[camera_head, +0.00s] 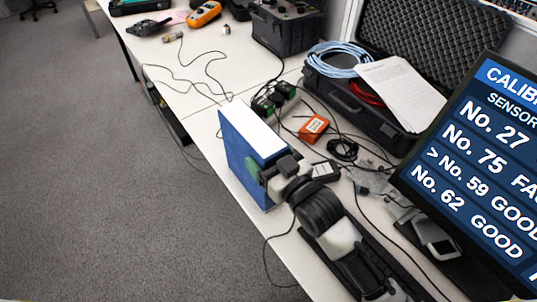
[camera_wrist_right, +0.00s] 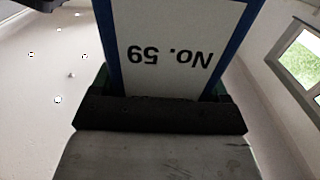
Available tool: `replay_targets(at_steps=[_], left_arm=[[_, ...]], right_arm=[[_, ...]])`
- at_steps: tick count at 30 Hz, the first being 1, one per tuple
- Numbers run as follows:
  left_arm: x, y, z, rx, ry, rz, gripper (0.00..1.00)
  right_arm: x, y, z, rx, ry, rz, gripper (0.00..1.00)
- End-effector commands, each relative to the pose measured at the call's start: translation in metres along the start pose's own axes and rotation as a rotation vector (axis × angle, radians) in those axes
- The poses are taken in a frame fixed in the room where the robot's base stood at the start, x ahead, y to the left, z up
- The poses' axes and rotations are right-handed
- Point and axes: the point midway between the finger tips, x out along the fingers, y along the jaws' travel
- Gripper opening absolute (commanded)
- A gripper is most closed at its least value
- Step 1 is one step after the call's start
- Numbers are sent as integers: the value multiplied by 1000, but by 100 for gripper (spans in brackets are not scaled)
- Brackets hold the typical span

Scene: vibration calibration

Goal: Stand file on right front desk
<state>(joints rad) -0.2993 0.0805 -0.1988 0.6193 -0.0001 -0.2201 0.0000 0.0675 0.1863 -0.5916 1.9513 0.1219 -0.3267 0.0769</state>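A blue file (camera_head: 237,146) with a white top face is upright at the near edge of the white desk (camera_head: 205,120) in the head view. Whether its bottom rests on the desk or hovers just above, I cannot tell. My right gripper (camera_head: 268,172) is shut on the file. In the right wrist view, the file's white label (camera_wrist_right: 175,45) reads "No. 59" upside down, with blue borders at both sides. The right gripper (camera_wrist_right: 163,95) has its green pads against both sides of the file. My left gripper is not in view.
A monitor (camera_head: 480,170) at the right lists "No. 59 GOOD". Behind the file are an orange box (camera_head: 314,128), cables, and an open black case (camera_head: 360,105) with papers (camera_head: 402,92). An orange meter (camera_head: 204,14) lies farther back. Grey carpet (camera_head: 90,190) is left of the desk.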

Motion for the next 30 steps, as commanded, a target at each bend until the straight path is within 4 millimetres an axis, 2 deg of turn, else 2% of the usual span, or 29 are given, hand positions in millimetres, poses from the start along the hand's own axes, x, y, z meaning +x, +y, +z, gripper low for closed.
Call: replay_targets(at_steps=[1,4,14,17,24,30], left_arm=[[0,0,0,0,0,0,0],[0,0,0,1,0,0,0],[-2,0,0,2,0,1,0],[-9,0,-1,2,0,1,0],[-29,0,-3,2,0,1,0],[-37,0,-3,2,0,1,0]], right_arm=[[0,0,0,0,-1,0,84],[0,0,0,0,-1,0,98],[-1,0,-5,0,0,0,98],[-14,0,-4,1,-4,1,98],[-65,-1,-6,1,-5,-1,98],[-102,0,-4,1,-4,1,98]])
